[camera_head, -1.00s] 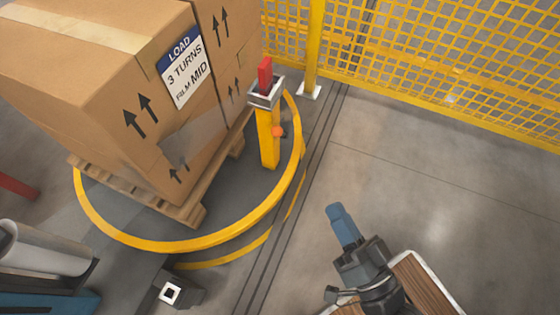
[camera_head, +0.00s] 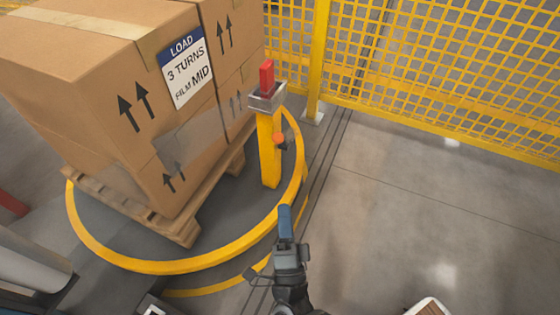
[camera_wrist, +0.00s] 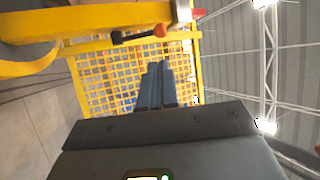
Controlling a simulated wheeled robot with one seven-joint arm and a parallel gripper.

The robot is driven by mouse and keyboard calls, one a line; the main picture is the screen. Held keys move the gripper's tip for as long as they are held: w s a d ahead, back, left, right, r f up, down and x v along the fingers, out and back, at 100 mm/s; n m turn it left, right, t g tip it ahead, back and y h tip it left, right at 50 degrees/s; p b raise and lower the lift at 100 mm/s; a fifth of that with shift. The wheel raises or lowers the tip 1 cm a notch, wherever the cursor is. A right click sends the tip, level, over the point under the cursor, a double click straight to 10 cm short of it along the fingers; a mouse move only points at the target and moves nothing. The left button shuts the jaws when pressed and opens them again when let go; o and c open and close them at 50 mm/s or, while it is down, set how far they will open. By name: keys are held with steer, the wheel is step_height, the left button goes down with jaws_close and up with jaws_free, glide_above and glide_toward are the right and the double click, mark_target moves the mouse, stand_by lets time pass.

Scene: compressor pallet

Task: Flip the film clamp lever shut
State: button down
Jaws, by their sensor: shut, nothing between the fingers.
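A yellow post (camera_head: 268,160) stands upright by the turntable's right edge. A red upright piece (camera_head: 267,74) sits in a grey bracket (camera_head: 267,96) on its top. A short black lever with an orange knob (camera_head: 279,138) is on the post's side. In the wrist view the black lever (camera_wrist: 138,36) lies near the yellow post, its orange knob (camera_wrist: 160,30) towards the red piece (camera_wrist: 198,13). I cannot tell which part is the film clamp lever. My gripper (camera_head: 285,208), with blue fingers, is shut and empty, below and apart from the lever in the head view.
A pallet (camera_head: 190,225) of cardboard boxes (camera_head: 150,110) stands on the turntable, ringed in yellow (camera_head: 200,262). A yellow mesh fence (camera_head: 440,80) runs along the back. The floor to the right is clear. A wood-topped surface (camera_head: 428,309) shows at the bottom right.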

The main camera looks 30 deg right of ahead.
mark_target(280, 141)
steer(key=shift+w, duration=0.1)
steer(key=b+x, duration=0.1)
steer(key=x, duration=1.3)
steer(key=shift+b, duration=0.35)
steer(key=shift+d+r, duration=0.1)
steer(key=shift+r, duration=0.1)
steer(key=p, duration=0.1)
steer(key=r+g+p, duration=0.1)
steer(key=p, duration=0.1)
steer(key=shift+w+d+r+m, duration=0.1)
steer(key=shift+d+m, duration=0.1)
steer(key=shift+m, duration=0.1)
steer(key=w+d+r+m+g+y+p, duration=0.2)
steer(key=d+p, duration=0.7)
steer(key=p, duration=1.3)
steer(key=w+m+g+y, duration=0.2)
steer(key=w+g, duration=0.2)
steer(key=g, duration=0.1)
steer(key=shift+w+r+p, duration=0.3)
steer(key=shift+r+p, duration=0.05)
steer(key=shift+r, duration=0.05)
steer(key=shift+w+d+r, duration=0.1)
steer(key=shift+d+r, duration=0.05)
steer(key=shift+d, duration=0.1)
